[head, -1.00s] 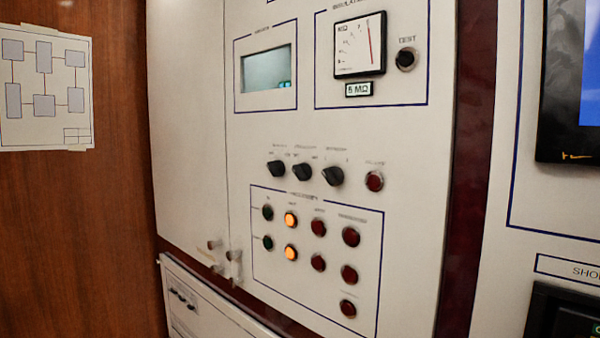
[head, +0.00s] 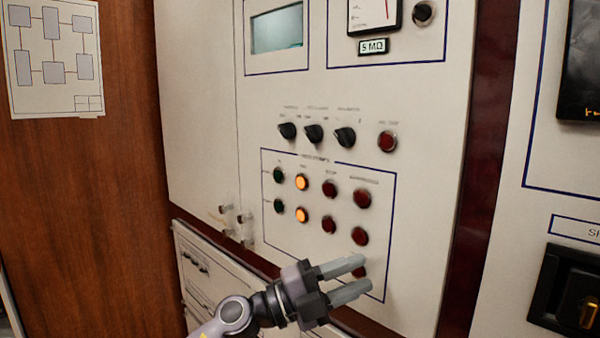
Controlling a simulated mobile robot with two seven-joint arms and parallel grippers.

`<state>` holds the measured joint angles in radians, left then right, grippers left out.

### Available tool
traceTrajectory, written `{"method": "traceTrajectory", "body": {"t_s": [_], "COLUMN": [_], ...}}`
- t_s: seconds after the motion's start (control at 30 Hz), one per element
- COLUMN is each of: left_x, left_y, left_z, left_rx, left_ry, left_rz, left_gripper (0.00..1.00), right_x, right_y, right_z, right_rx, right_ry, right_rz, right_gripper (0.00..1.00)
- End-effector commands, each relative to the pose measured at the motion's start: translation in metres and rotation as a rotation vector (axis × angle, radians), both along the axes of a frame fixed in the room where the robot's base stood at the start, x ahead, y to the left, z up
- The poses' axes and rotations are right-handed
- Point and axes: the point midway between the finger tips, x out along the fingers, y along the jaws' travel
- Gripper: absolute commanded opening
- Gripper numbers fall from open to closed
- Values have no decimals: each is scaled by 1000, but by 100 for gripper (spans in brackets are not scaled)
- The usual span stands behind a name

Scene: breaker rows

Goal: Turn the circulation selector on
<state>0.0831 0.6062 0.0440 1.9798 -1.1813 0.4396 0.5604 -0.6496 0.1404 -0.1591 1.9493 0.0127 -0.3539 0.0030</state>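Three black rotary selectors sit in a row on the pale cabinet panel: a left one (head: 288,130), a middle one (head: 314,132) and a right one (head: 345,137). The labels above them are too blurred to read surely, so I cannot tell which is the circulation selector or how each is set. My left gripper (head: 366,274) is in front of the lower panel, below the selectors and apart from them. Its two fingers are spread with nothing between them. It partly hides the lowest red button. My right gripper is not in view.
A red button (head: 387,141) sits right of the selectors. Below is a framed group with green (head: 279,175), lit orange (head: 302,183) and red (head: 363,198) buttons. A meter (head: 374,14) and a small screen (head: 277,29) are above. Small latches (head: 244,218) protrude at the lower left.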

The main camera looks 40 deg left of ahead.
Motion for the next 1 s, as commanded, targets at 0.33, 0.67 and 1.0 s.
{"method": "traceTrajectory", "body": {"t_s": [0.33, 0.67, 1.0], "left_x": [16, -5, 26], "left_y": [72, 162, 166], "left_z": [122, 206, 215], "left_rx": [726, 946, 948], "left_ry": [-152, -86, -77], "left_rz": [237, 635, 662], "left_gripper": [38, 38, 38], "right_x": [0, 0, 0], "right_y": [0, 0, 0], "right_z": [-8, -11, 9], "right_rx": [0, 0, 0], "right_ry": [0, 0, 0], "right_rz": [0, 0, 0], "right_gripper": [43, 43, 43]}}
